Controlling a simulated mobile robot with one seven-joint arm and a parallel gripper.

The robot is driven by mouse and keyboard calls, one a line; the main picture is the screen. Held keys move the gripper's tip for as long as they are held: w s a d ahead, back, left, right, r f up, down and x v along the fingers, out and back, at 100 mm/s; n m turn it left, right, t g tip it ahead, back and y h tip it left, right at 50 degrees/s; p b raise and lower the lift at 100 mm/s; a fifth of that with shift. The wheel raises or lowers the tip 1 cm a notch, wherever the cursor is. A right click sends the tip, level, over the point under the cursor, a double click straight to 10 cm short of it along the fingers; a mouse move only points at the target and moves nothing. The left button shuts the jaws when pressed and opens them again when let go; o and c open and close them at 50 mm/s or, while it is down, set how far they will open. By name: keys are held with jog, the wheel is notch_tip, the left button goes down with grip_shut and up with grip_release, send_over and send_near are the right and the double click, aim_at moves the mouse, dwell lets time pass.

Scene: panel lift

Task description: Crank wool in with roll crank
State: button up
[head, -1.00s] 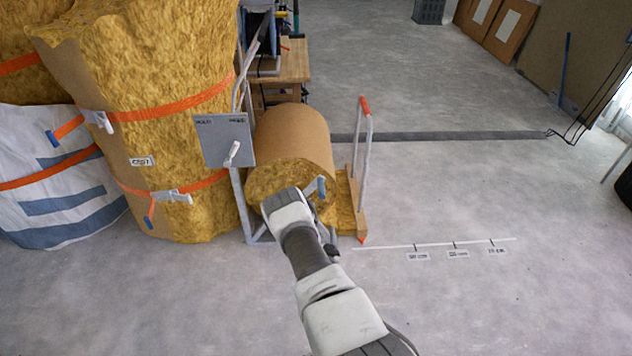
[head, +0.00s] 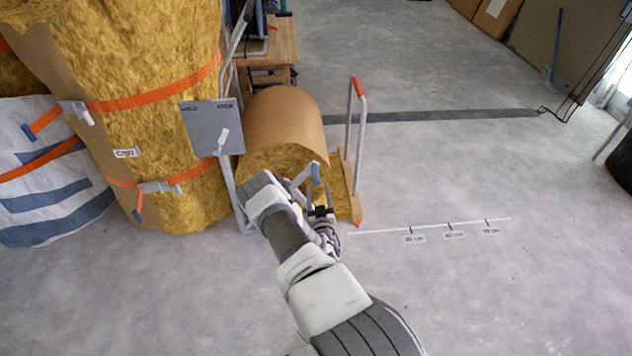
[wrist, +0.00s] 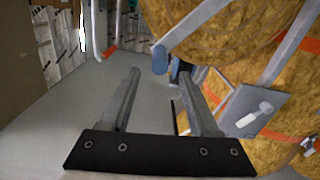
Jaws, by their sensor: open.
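The wool roll (head: 285,122), brown-wrapped with yellow wool showing at its near end, lies in a metal stand. A grey roll crank with a blue grip (head: 316,173) is at that end. In the wrist view the crank arm (wrist: 198,24) runs down from the upper right to the blue grip (wrist: 159,60). My gripper (head: 320,211) is just below the grip in the head view. In the wrist view my gripper (wrist: 157,71) is open and empty, and the grip appears between and just beyond its fingertips. I cannot tell whether they touch.
A grey panel with a white lever (head: 222,138) stands left of the roll. Large strapped wool bales (head: 150,60) fill the left side. An orange-topped rail (head: 358,88) stands right of the roll. A floor scale (head: 430,227) marks the open concrete on the right.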

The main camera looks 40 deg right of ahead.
aim_at(316, 178)
jog(key=b+x, duration=0.2)
jog(key=x, duration=0.5)
jog(key=shift+w+d, duration=0.2)
jog(key=shift+w, duration=0.15)
grip_shut()
dwell(1.0)
